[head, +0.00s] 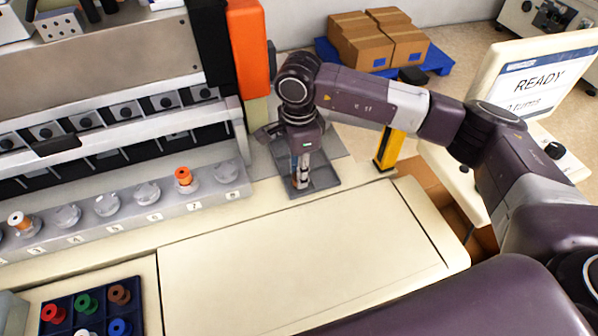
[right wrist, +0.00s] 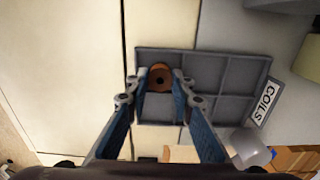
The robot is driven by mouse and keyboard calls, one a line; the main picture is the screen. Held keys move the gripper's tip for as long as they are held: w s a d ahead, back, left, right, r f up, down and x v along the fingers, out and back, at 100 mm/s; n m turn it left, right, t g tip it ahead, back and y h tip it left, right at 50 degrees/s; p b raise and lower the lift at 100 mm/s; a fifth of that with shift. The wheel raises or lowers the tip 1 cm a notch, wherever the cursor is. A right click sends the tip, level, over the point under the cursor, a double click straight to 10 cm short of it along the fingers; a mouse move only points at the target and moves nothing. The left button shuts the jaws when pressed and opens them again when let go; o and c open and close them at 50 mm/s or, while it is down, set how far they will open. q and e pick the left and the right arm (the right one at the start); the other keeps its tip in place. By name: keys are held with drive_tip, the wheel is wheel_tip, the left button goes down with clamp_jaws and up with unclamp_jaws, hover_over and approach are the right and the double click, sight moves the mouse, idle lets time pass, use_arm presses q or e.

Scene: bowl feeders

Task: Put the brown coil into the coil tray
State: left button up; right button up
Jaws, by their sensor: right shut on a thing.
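The brown coil (right wrist: 159,77) is a round orange-brown ring with a dark centre, seen in the right wrist view between the fingertips of my right gripper (right wrist: 158,100). My right gripper (head: 301,183) is shut on it, pointing down over the coil tray. The coil tray (head: 326,178) is grey and divided into compartments; in the right wrist view the tray (right wrist: 205,70) has a COILS label at its right. The coil shows over a compartment at the tray's left side there; I cannot tell whether it touches the floor. My left gripper is not in view.
A dark blue rack (head: 90,306) with several coloured spools, one brown, stands at the lower left. A numbered feeder row (head: 150,205) holds two orange-topped pieces. A yellow post (head: 388,149) stands right of the tray. The cream panel (head: 300,255) in front is clear.

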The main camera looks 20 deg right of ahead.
drive_tip(key=shift+s, duration=0.1)
drive_tip(key=shift+f, duration=0.15)
drive_tip(key=o, duration=0.9)
drive_tip(key=shift+o, duration=0.2)
drive_tip(key=shift+r, duration=0.35)
wheel_tip(320, 180, up, 12)
drive_tip(key=p, duration=0.4)
drive_tip(key=shift+f, duration=0.15)
drive_tip(key=shift+s+f, duration=0.1)
